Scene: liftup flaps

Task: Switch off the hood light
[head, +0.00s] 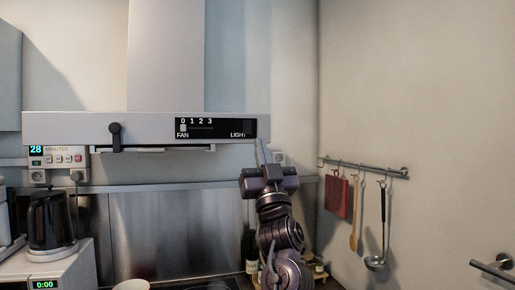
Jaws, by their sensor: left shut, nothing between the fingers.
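The range hood (75,127) spans the wall at the upper left. Its black control panel (215,134) has a fan slider (183,128) near the 0 mark and a dark light switch (247,127) at its right end, beside the LIGHT label. The position of this switch is too small to tell. My left gripper (261,146) is shut and empty, pointing up just below and right of the switch, near the hood's lower right corner. I cannot tell whether the fingertips touch the hood. My right gripper is not in view.
A rail (363,167) with hanging utensils is on the right wall. A black kettle (48,220) stands at the left, and a bottle (251,249) stands behind my left arm. A black knob (115,135) sits on the hood front. The space right of the hood is open.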

